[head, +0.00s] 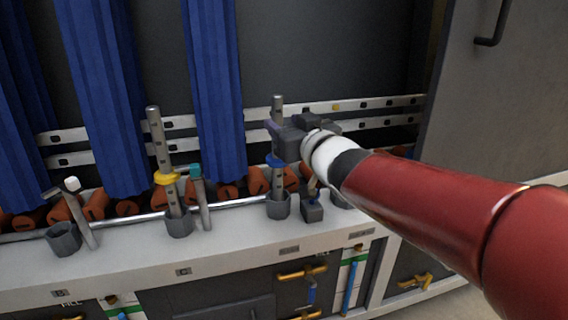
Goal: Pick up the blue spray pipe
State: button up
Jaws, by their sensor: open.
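The blue spray pipe (278,183) is a grey metal tube with holes and a blue ring. It stands about upright in a dark cup holder (278,207) on the washer's ledge, right of the middle. My gripper (276,136) is open at the pipe's upper part, just above the blue ring. The pipe's top end shows above the gripper and its lower part shows below. The gripper hides a stretch of the pipe. I cannot tell from this view whether both fingers are around the pipe or touching it.
A similar pipe with a yellow ring (166,179) stands in a holder to the left, with a teal-tipped handle (200,195) beside it. A white-tipped handle (80,212) is farther left. Blue curtain strips (213,90) hang behind. A grey panel (500,130) closes off the right.

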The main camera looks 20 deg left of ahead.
aim_at(280, 115)
jog(key=x, duration=0.5)
jog(key=shift+d+r+p, duration=0.1)
jog(key=shift+r+p, duration=0.2)
grip_shut()
